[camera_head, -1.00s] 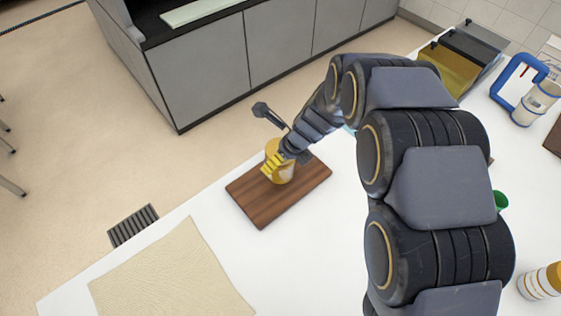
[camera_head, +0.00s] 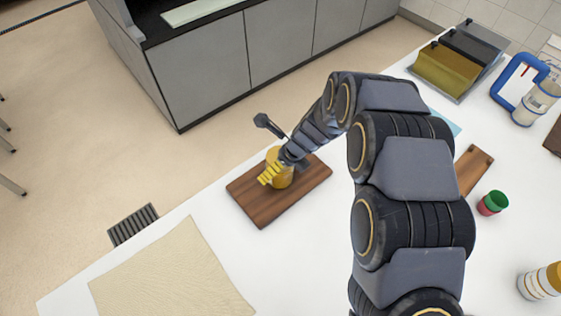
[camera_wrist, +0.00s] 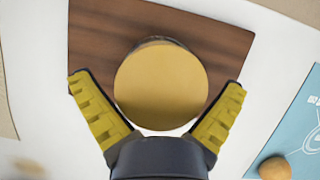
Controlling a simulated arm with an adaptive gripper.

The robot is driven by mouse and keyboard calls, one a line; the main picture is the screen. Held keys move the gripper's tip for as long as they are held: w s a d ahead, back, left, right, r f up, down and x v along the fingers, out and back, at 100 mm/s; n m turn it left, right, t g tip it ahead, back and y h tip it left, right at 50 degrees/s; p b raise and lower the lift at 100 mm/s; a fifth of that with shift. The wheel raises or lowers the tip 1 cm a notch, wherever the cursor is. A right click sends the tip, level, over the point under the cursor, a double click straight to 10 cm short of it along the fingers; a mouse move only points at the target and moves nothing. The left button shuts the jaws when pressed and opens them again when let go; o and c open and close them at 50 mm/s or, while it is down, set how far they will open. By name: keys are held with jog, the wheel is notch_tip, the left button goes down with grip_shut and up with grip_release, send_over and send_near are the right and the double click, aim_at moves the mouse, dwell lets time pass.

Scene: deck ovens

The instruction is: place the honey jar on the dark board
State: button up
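The honey jar (camera_head: 284,179), with a golden-yellow lid, stands upright on the dark board (camera_head: 262,209), a brown wooden slab near the table's left edge. In the wrist view the round lid (camera_wrist: 161,84) shows from above, over the dark board (camera_wrist: 90,40). My gripper (camera_head: 271,174) is at the jar, its yellow fingers spread. In the wrist view my gripper (camera_wrist: 160,100) is open, with a finger on each side of the lid and a small gap to it. The jar's body is mostly hidden under the lid there.
A beige cloth (camera_head: 165,275) lies at the front left. Clear white table surrounds the board.

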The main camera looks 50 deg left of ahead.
jog(key=v, duration=1.2)
jog(key=shift+r, duration=0.15)
jog(key=d+r+n+h, duration=0.1)
jog(key=d+r+n, duration=0.4)
jog(key=d, duration=0.6)
jog(key=d+r+n+h, duration=0.1)
jog(key=d+r+n, duration=0.35)
jog(key=d, duration=0.75)
jog(key=s+d+r+n+g+h, duration=0.1)
jog(key=s+d+r+n+h, duration=0.1)
jog(key=s+d+n, duration=0.5)
jog(key=s+d+r, duration=0.1)
jog(key=s+d, duration=0.5)
jog(key=d, duration=0.3)
jog(key=shift+h, duration=0.4)
